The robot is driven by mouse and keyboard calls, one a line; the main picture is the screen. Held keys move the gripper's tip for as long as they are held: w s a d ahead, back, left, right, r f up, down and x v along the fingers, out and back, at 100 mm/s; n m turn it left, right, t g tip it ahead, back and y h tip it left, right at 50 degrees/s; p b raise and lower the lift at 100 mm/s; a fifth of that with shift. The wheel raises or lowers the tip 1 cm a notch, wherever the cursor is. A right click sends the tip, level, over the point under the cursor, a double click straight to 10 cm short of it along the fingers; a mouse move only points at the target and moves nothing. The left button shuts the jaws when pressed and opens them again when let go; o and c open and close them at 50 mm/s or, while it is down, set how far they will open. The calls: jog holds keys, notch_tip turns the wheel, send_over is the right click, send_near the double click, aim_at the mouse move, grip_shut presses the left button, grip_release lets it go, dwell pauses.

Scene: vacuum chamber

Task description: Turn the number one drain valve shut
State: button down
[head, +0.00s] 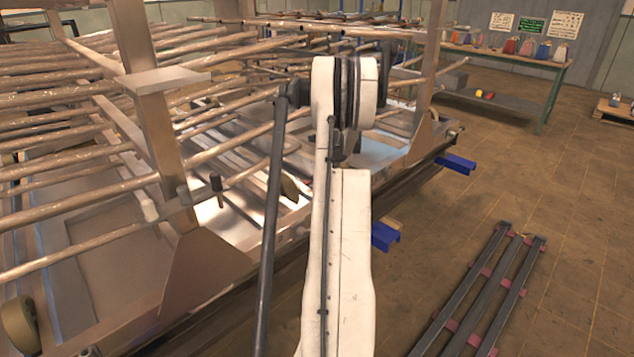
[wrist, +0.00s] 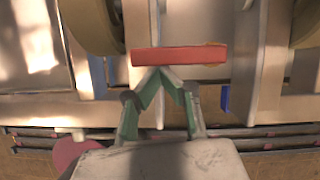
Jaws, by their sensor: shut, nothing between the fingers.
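A red bar (wrist: 180,56), which looks like a valve handle, lies level across the upper middle of the wrist view. A small yellowish part shows at its right end. My gripper (wrist: 160,72) has its green fingers drawn together in a point just below the bar's lower edge, left of its middle. I cannot tell whether the tips touch the bar. Nothing shows between the fingers. No number is readable on the valve. In the head view my arm covers the middle, and neither the gripper nor the red bar can be made out.
Metal posts (wrist: 271,60) and a round tan part (wrist: 88,25) flank the bar closely. In the head view a rack of pipes (head: 80,115) fills the left. Blue brackets (head: 385,236) stick out from its edge.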

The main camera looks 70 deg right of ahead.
jog(key=s, duration=0.1)
jog(key=s+a, duration=0.1)
jog(key=s+a+b, duration=0.1)
jog(key=s, duration=0.1)
jog(key=p+v, duration=0.2)
jog(key=v, duration=0.7)
jog(key=shift+w+r, duration=0.15)
jog(key=shift+r, duration=0.35)
jog(key=shift+a, duration=0.15)
